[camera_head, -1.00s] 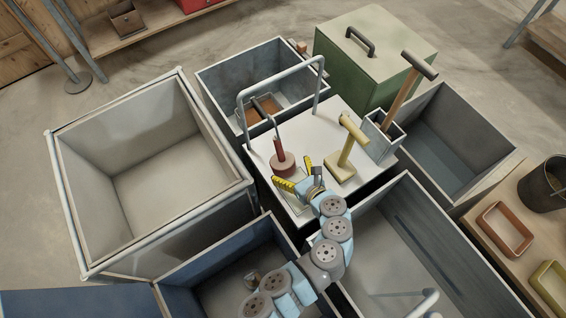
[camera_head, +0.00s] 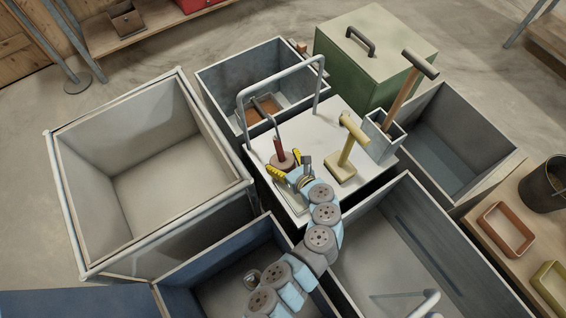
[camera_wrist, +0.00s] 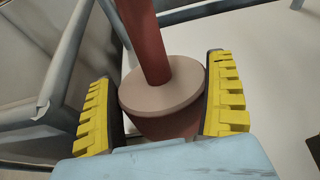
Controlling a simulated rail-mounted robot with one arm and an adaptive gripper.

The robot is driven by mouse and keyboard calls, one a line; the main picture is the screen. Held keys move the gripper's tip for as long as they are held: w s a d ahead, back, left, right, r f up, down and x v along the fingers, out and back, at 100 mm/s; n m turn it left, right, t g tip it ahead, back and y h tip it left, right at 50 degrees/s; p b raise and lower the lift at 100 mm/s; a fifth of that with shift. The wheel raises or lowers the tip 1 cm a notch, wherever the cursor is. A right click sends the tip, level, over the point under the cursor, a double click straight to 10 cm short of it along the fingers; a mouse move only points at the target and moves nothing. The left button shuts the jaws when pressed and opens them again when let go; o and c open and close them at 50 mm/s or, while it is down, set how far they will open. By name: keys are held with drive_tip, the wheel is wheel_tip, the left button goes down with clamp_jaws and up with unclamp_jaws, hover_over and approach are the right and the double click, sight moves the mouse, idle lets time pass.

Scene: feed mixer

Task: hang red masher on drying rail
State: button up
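The red masher (camera_head: 279,152) stands upright on the white tabletop, with a round pinkish-red head at the bottom and a dark bent hook on top. The drying rail (camera_head: 288,75) is a grey metal arch over that tabletop. The hook lies near its left part; I cannot tell whether they touch. My gripper (camera_head: 287,166) is open and low at the masher's head. In the wrist view, the yellow-padded fingers (camera_wrist: 162,85) stand either side of the round head (camera_wrist: 160,88), very close to it. The masher's top is out of that view.
A yellow masher-like tool (camera_head: 346,150) stands right of my gripper, beside a grey holder (camera_head: 382,142) with a wooden-handled tool. A green lidded box (camera_head: 375,60) is behind. Open bins surround the tabletop, including a large pale one (camera_head: 150,220) at left.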

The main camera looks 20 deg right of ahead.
drive_tip(key=c, duration=0.6)
drive_tip(key=shift+c, duration=0.2)
